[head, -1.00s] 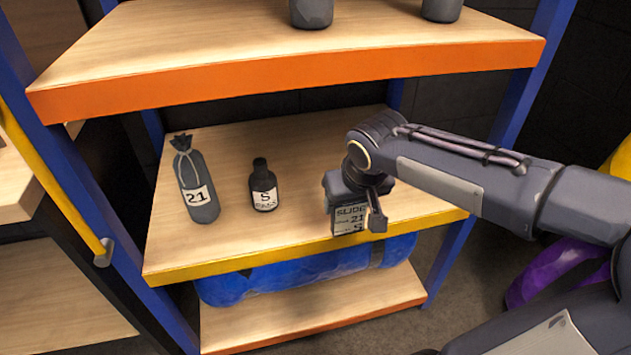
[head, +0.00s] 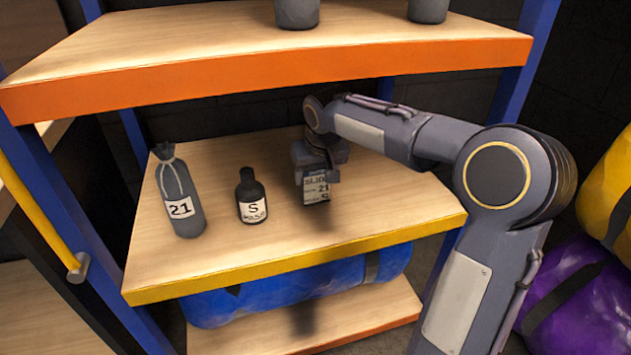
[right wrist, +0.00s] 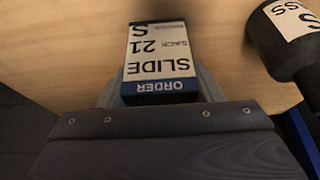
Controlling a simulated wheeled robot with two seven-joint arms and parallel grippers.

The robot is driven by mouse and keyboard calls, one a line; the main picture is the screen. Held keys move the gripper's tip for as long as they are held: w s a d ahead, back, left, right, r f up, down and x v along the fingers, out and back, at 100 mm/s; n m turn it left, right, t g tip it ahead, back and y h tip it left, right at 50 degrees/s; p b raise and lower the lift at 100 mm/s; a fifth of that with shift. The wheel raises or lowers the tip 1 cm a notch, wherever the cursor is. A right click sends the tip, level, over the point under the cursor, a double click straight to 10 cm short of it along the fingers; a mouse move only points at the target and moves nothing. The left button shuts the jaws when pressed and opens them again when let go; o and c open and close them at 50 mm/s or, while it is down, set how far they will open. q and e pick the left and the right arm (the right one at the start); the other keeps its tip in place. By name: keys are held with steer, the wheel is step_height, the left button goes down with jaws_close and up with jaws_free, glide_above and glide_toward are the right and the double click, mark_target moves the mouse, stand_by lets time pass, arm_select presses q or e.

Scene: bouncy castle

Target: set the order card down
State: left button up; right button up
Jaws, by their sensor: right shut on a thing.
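The order card (head: 316,189) is a small upright card with a blue top band and the words SLIDE, 21 and S. My right gripper (head: 318,168) is shut on its top edge, over the middle shelf (head: 370,225) and right of the bottle. In the right wrist view the card (right wrist: 158,50) sits between the two fingers (right wrist: 160,88). I cannot tell whether its lower edge touches the shelf. My left gripper is not in view.
A dark bottle labelled S (head: 251,196) stands left of the card, and a grey sack labelled 21 (head: 179,200) stands further left. The orange-edged upper shelf (head: 300,75) hangs above. A blue roll (head: 290,288) lies below. The shelf's right part is clear.

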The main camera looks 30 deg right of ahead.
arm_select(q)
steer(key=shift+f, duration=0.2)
arm_select(e)
steer(key=shift+f, duration=0.3)
steer(key=shift+f, duration=0.1)
steer(key=shift+f, duration=0.15)
steer(key=o, duration=1)
steer(key=shift+o, duration=0.2)
